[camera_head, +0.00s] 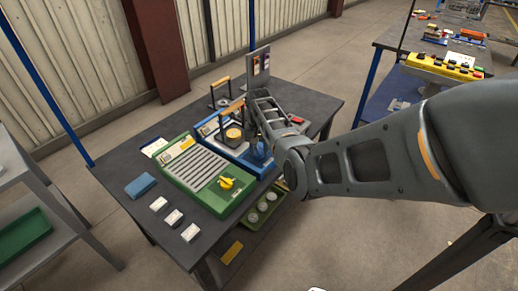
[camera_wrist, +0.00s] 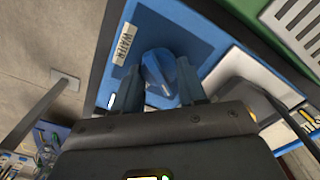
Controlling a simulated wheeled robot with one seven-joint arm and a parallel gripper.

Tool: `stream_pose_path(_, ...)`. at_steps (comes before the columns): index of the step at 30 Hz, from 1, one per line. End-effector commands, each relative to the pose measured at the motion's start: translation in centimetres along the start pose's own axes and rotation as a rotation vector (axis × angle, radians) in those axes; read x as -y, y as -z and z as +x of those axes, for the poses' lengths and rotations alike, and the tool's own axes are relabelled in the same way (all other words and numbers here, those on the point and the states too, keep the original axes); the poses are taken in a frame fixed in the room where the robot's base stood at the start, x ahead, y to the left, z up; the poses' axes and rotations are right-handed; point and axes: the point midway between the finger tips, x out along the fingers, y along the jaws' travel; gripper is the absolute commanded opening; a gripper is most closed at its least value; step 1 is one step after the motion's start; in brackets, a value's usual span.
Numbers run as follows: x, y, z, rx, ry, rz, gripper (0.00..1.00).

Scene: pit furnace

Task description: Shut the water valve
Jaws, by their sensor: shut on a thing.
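The water valve is a blue knob (camera_wrist: 159,70) on a blue panel (camera_wrist: 165,28) with a white "WATER" label (camera_wrist: 125,44), seen in the wrist view. My gripper (camera_wrist: 161,85) has one finger on each side of the knob and is shut on it. In the head view my gripper (camera_head: 262,150) reaches down to the blue unit (camera_head: 232,142) on the dark table; my wrist and arm hide much of it. The knob's exact turn angle against any marking is hard to tell.
Beside the blue unit stands a green unit (camera_head: 192,160) with a slatted top and a yellow knob (camera_head: 226,183). White blocks (camera_head: 173,218) and a blue block (camera_head: 140,185) lie on the table's left. Handled rings and an upright board (camera_head: 258,68) stand behind.

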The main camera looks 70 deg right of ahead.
Motion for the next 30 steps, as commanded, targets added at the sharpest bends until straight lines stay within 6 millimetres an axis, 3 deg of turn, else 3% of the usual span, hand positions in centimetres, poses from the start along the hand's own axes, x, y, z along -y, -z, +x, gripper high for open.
stream_pose_path(15,0.20,0.00,-0.03,-0.001,0.000,-0.449,0.11)
stream_pose_path(30,0.31,-0.04,-0.03,-0.002,0.001,-0.639,0.11)
